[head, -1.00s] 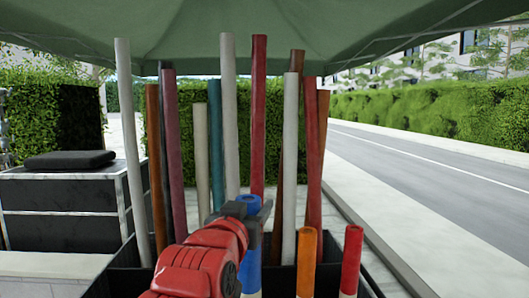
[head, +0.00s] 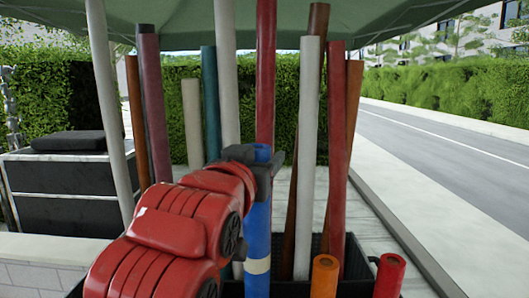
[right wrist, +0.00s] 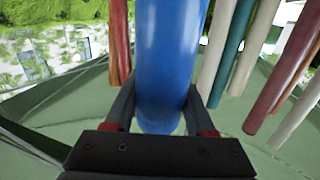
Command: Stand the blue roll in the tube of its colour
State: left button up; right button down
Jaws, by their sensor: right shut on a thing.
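The blue roll (head: 257,230) stands upright in the head view, with a cream band partway down; its lower end is out of the picture. My right gripper (head: 262,158) is shut around the roll close to its top. In the right wrist view the blue roll (right wrist: 166,60) fills the space between the two dark fingers of my right gripper (right wrist: 158,105). I cannot make out a separate blue tube in either view. My left gripper is not in view.
Several tall poles, including a white one (head: 308,160) and a red one (head: 336,150), rise from a dark crate (head: 356,262) close behind. A black cabinet (head: 62,195) stands at left.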

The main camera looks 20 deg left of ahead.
aim_at(262, 262)
jog(key=shift+w+f, duration=0.1)
jog(key=shift+f, duration=6.6)
jog(key=shift+f+b, duration=2.4)
jog(key=shift+f, duration=0.75)
jog(key=shift+f+b, duration=0.4)
jog(key=shift+b, duration=0.15)
jog(key=shift+c, duration=0.9)
grip_release()
